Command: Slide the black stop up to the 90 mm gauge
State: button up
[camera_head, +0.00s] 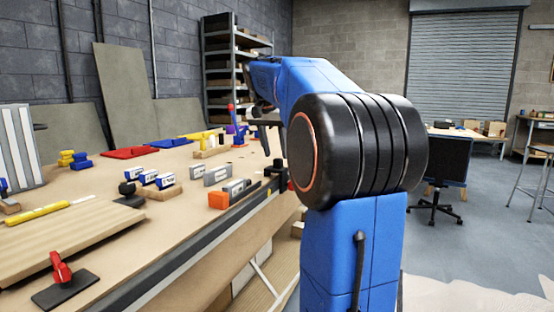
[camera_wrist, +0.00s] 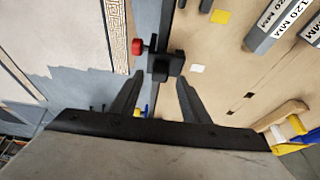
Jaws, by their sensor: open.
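The black stop (camera_wrist: 168,66) with a red knob (camera_wrist: 137,46) sits on the dark rail (camera_wrist: 166,25) in the wrist view. The stop also shows in the head view (camera_head: 276,172), toward the far end of the table's front rail. My gripper (camera_wrist: 158,82) is open, its fingers spread on either side of the rail near the stop; I cannot tell whether they touch it. Grey gauge blocks (camera_wrist: 277,28) lie at the upper right, one labelled 120 MM. In the head view several labelled blocks (camera_head: 217,175) stand on the table; I cannot read which is 90 mm.
An orange block (camera_head: 218,201) stands by the rail, left of the stop. Red (camera_head: 131,152) and blue (camera_head: 168,143) trays lie farther back. A yellow part (camera_wrist: 287,112) is at the right in the wrist view.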

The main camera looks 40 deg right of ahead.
aim_at(277, 159)
jog(key=shift+x, duration=1.9)
grip_shut()
